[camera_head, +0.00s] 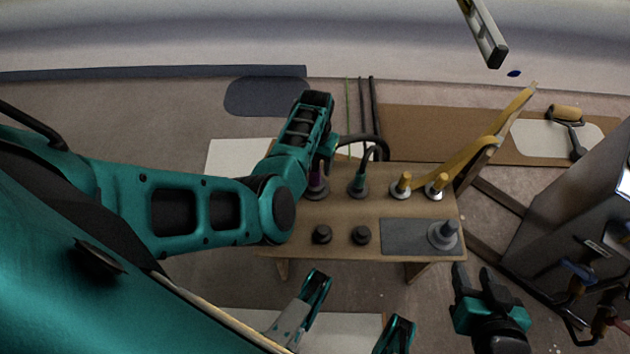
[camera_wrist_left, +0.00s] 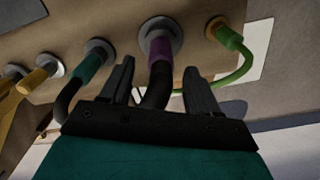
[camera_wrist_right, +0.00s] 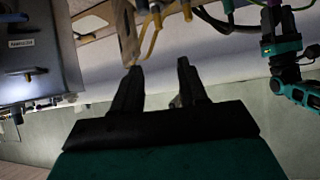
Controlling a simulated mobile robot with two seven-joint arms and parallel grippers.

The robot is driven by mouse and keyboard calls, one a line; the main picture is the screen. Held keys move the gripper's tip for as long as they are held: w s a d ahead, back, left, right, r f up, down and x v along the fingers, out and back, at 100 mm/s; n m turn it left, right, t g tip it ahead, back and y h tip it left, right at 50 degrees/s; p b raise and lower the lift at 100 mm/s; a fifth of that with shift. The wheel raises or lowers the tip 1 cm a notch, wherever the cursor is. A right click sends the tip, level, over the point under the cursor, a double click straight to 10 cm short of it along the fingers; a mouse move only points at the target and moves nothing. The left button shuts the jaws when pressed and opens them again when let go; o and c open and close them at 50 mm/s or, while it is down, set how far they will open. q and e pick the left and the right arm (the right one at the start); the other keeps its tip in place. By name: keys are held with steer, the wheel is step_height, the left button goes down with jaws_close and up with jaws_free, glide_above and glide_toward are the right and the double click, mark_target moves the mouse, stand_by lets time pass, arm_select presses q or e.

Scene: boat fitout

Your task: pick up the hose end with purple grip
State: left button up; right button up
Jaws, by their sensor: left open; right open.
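The hose end with the purple grip (camera_wrist_left: 161,50) stands in a grey round fitting on the wooden bench in the left wrist view. Its black hose runs back between my left gripper's fingers (camera_wrist_left: 159,66), which are open on either side of it. In the head view a little of the purple grip (camera_head: 317,181) shows below my left gripper (camera_head: 322,158), which hides the rest. My right gripper (camera_head: 474,274) is open and empty, low and right of the bench; its spread fingers also show in the right wrist view (camera_wrist_right: 159,66).
A green-grip hose end (camera_wrist_left: 227,37) and a teal-grip one (camera_wrist_left: 88,66) flank the purple one. Yellow hose ends (camera_head: 437,183) stand farther right on the bench (camera_head: 285,239). A grey metal cabinet (camera_head: 570,190) stands at the right.

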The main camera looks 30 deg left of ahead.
mark_target(315, 170)
arm_select(q)
step_height(315, 170, down, 4)
steer(key=shift+a+r+b, duration=0.1)
steer(key=shift+r+b, duration=0.05)
steer(key=shift+b, duration=0.7)
jaws_close()
